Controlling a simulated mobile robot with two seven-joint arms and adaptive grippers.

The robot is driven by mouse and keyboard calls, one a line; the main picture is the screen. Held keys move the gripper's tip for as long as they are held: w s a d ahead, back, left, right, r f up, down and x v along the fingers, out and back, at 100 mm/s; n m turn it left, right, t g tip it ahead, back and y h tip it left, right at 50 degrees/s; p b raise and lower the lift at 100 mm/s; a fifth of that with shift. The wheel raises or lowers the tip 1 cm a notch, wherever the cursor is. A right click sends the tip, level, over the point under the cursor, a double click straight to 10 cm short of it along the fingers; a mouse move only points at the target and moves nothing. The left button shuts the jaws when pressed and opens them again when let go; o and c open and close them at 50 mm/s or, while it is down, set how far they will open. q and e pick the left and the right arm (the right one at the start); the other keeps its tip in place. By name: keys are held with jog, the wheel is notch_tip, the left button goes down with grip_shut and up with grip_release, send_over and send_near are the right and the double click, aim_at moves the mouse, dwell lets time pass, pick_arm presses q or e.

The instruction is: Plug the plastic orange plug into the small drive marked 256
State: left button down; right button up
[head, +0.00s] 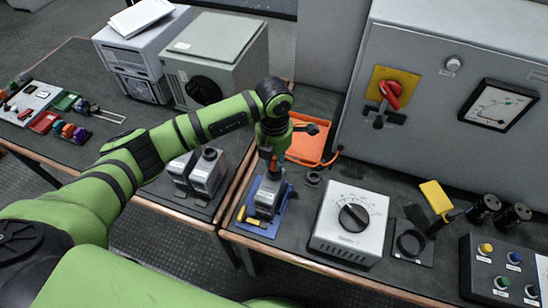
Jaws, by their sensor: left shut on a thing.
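My left gripper (271,157) points down over the right-hand bench and is shut on a small orange thing, which looks like the orange plug (274,165); the fingers hide most of it. Just below stands a small grey drive (265,196) on a blue base (256,224). I cannot tell whether the plug touches this drive or is just above it. Two more small grey drives, a left one (180,168) and a right one (207,173), stand on the left bench. The mark 256 is not readable on any of them. My right gripper is not in view.
An orange tray (322,157) lies behind the gripper. A white dial box (332,241) stands to the right, then a yellow-handled switch (436,198) and a button box (484,283). A large grey cabinet (430,130) rises behind. A gap separates the benches.

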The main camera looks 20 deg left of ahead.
pick_arm(q)
jog(key=shift+f+b, duration=1.15)
jog(key=shift+f, duration=0.15)
jog(key=c, duration=1)
grip_release()
jog(key=shift+r, duration=0.15)
notch_tip(320, 180, up, 12)
jog(key=shift+f, duration=0.1)
jog(key=shift+s+f, duration=0.1)
